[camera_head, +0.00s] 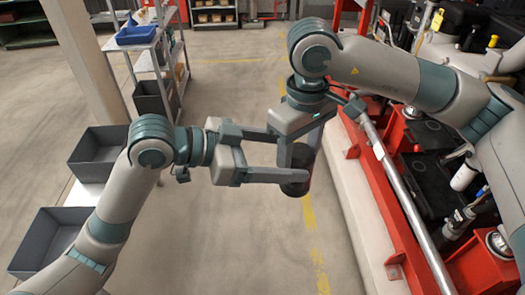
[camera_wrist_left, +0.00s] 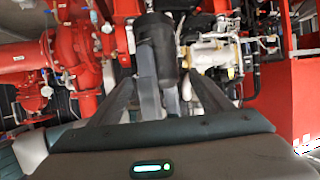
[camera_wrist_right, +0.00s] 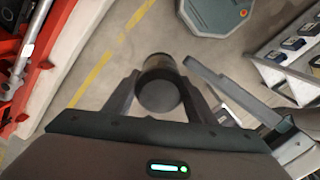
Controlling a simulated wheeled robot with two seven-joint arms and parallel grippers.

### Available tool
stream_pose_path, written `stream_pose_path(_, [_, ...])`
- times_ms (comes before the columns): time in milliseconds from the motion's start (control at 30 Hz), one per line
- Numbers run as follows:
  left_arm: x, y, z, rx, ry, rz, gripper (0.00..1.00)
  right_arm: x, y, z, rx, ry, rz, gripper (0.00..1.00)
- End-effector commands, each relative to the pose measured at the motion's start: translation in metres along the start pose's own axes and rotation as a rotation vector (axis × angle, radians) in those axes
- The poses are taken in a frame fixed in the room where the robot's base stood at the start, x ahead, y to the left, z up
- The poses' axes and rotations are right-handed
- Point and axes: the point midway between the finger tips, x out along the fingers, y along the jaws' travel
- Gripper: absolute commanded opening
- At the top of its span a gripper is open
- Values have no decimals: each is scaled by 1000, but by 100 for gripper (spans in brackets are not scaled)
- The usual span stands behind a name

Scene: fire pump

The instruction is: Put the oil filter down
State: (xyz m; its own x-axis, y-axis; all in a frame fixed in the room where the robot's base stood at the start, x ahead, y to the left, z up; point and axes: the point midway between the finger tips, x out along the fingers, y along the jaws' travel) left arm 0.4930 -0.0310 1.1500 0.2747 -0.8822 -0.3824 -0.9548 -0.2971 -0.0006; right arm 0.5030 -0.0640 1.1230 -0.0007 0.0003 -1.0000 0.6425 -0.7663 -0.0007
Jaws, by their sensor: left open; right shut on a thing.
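The filter also shows in the right wrist view (camera_wrist_right: 158,98) and in the left wrist view (camera_wrist_left: 155,45). My left gripper (camera_head: 292,156) is open, with its fingers reaching from the left to either side of the filter. Whether the left fingers touch it cannot be told. The right fingers are partly hidden in the head view.
Two grey bins, one farther (camera_head: 97,172) and one nearer (camera_head: 30,262), stand at the left. A shelf with a blue tray (camera_head: 137,35) is behind them. The red pump frame (camera_head: 385,180) with a long metal pipe lies close on the right. Open floor lies between.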

Motion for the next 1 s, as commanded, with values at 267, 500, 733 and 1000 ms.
stream_pose_path(267, [30, 0, 0, -2, -1, 1, 72, -1, 0, 0, 0, 1, 0, 13])
stream_pose_path(500, [36, 0, 0, 0, -1, 1, 72, -1, 0, 0, 0, 1, 0, 13])
stream_pose_path(733, [36, 0, 0, -1, -1, 0, 63, -1, 0, 0, 0, 1, 0, 13])
stream_pose_path(1000, [35, 0, -1, 0, 1, 0, 17, -1, 0, 0, 0, 1, 0, 67])
